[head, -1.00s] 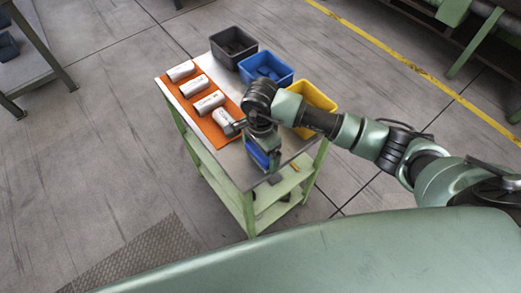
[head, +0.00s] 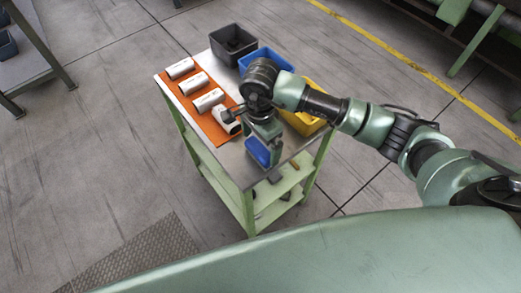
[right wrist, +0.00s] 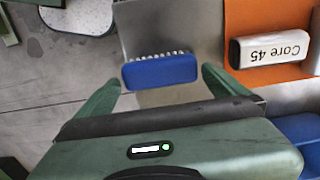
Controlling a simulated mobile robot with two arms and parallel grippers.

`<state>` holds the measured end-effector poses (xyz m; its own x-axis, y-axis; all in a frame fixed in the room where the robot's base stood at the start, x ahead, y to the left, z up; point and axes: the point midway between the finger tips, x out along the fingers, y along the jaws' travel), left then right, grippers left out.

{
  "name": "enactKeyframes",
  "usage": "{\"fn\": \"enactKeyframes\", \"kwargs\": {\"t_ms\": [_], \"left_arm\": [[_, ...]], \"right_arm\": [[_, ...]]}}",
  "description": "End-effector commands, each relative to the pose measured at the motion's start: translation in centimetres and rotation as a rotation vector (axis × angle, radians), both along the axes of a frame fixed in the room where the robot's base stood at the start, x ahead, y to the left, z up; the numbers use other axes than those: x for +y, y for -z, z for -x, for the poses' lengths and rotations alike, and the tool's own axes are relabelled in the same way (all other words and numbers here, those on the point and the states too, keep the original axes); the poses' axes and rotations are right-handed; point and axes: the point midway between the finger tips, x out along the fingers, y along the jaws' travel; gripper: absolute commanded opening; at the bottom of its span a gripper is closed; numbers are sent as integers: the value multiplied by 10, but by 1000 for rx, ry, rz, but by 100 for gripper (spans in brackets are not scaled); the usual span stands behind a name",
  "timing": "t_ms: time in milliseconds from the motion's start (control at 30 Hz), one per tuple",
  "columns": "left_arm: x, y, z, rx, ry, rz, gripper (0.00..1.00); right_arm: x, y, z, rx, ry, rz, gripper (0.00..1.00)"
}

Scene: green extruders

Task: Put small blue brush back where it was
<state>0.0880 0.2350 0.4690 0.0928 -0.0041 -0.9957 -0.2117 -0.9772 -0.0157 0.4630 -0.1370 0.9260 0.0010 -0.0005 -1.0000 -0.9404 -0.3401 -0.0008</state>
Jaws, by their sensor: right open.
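The small blue brush (right wrist: 160,70) with pale bristles along one side is at the near part of the cart's metal top. It also shows in the head view (head: 258,152), partly beside my gripper. My right gripper (right wrist: 161,80) is open, with one finger on each side of the brush and visible gaps between them. I cannot tell whether the brush rests flat on the top. My left gripper is not in view.
A dark bin (head: 233,44), a blue bin (head: 262,55) and a yellow bin (head: 303,124) line the cart's other side.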

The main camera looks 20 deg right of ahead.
Motion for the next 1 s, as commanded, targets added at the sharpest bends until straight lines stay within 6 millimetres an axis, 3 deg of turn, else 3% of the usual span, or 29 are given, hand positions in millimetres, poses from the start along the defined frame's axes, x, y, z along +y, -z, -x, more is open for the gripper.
{"fn": "enactKeyframes", "kwargs": {"t_ms": [200,400,1000], "left_arm": [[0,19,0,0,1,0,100],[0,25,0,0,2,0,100],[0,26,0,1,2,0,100]], "right_arm": [[0,-46,-2,-6,-1,0,100],[0,-74,0,-2,-1,0,100],[0,-82,0,1,0,1,100]]}}
